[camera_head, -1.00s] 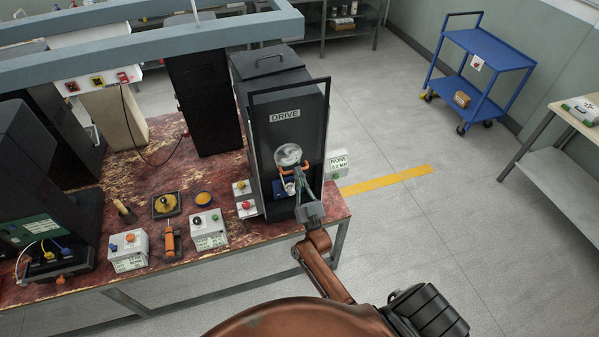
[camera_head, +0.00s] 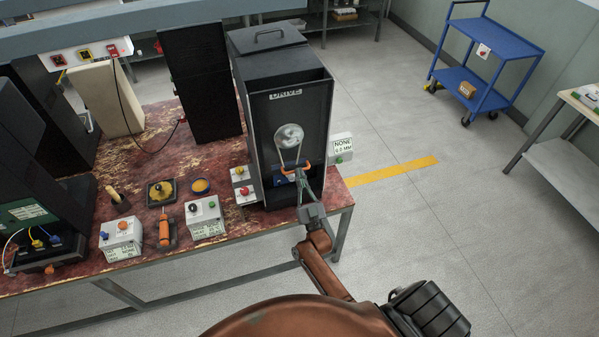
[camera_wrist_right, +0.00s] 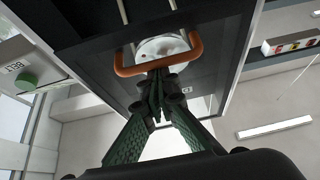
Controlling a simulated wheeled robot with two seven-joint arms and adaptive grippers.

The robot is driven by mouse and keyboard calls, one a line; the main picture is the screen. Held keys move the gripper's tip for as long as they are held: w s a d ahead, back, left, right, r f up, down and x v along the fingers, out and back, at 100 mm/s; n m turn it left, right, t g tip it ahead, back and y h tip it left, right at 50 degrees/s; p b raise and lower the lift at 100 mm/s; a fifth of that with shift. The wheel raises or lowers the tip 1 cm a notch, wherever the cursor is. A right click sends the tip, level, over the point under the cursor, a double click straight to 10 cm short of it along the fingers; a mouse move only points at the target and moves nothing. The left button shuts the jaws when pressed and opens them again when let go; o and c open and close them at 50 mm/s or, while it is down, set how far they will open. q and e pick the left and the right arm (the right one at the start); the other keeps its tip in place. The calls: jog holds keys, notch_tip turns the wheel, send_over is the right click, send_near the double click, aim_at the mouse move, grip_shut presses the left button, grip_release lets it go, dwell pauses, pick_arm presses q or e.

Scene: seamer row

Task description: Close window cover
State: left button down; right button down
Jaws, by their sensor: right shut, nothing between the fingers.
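The dark drive housing (camera_head: 262,66) stands at the right end of the bench. The window cover (camera_head: 322,110) is a dark frame at its front; its upper edge lies near the partly hidden DRIVE label (camera_head: 285,94). I cannot tell whether it is flush. A pale round pulley (camera_head: 290,134) with a belt shows through it. The cover's orange handle (camera_head: 290,167) sits below the pulley; it also shows in the right wrist view (camera_wrist_right: 123,66). My right gripper (camera_head: 301,173) is shut and empty, its fingertips (camera_wrist_right: 157,82) at the handle's bar. Contact is unclear. My left gripper is out of view.
A small box with a NONE label (camera_head: 342,147) is right of the housing. A box with red and yellow buttons (camera_head: 243,185) is at its left. Control boxes (camera_head: 205,218) and an orange-handled tool (camera_head: 165,230) lie further left.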

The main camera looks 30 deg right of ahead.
notch_tip(320, 180, down, 20)
jog(key=b, duration=1.3)
jog(key=shift+r+b, duration=0.15)
jog(key=shift+b, duration=0.15)
notch_tip(320, 180, up, 5)
jog(key=p, duration=0.4)
jog(key=b+v, duration=0.1)
jog(key=v, duration=0.9)
jog(key=shift+s+f, duration=0.25)
jog(key=shift+s, duration=0.1)
